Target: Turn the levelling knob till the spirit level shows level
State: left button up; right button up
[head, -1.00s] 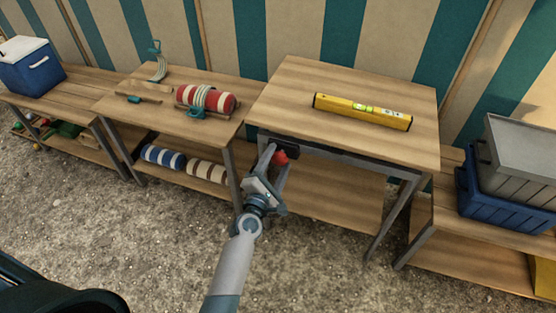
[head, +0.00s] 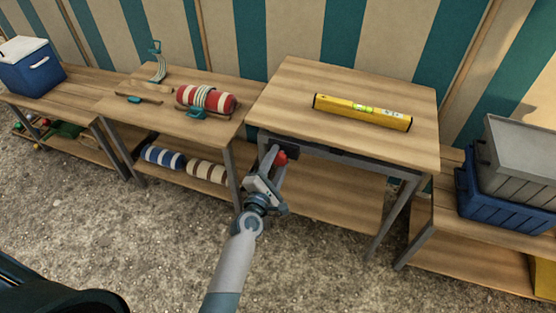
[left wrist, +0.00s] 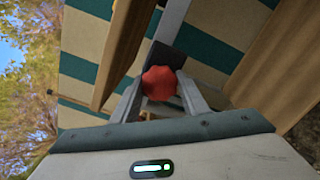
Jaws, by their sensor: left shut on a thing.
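The red levelling knob (head: 281,157) sits under the front left corner of the wooden table (head: 300,85), beside a dark bracket. My left gripper (head: 276,161) is shut on the knob. In the left wrist view the red knob (left wrist: 160,82) shows as a lobed disc between the two fingers. The yellow spirit level (head: 362,111) lies on the table top, with a green vial near its middle. The bubble is too small to read. My right gripper is not in view.
To the left, a bench holds a red and white roll (head: 206,100) and small tools. A blue cool box (head: 30,66) stands farther left. Blue and grey crates (head: 510,170) are stacked at the right. Gravel ground in front is clear.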

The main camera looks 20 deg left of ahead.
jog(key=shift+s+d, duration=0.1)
pick_arm(q)
jog(key=m+p, duration=0.1)
jog(key=m, duration=0.1)
jog(key=shift+r+m, duration=0.1)
jog(key=shift+m, duration=0.3)
jog(key=m+p, duration=0.2)
jog(key=m, duration=0.1)
jog(key=shift+m, duration=0.4)
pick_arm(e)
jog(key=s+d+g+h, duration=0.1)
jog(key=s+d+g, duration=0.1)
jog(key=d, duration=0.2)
pick_arm(q)
jog(key=m+p, duration=0.4)
jog(key=m, duration=0.4)
jog(key=shift+m+p, duration=0.3)
jog(key=shift+p, duration=0.05)
jog(key=shift+d+m+p, duration=0.1)
jog(key=shift+m+p, duration=0.3)
jog(key=shift+m, duration=0.7)
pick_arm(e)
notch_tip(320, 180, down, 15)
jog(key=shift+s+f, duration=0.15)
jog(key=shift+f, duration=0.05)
pick_arm(q)
jog(key=o, duration=1)
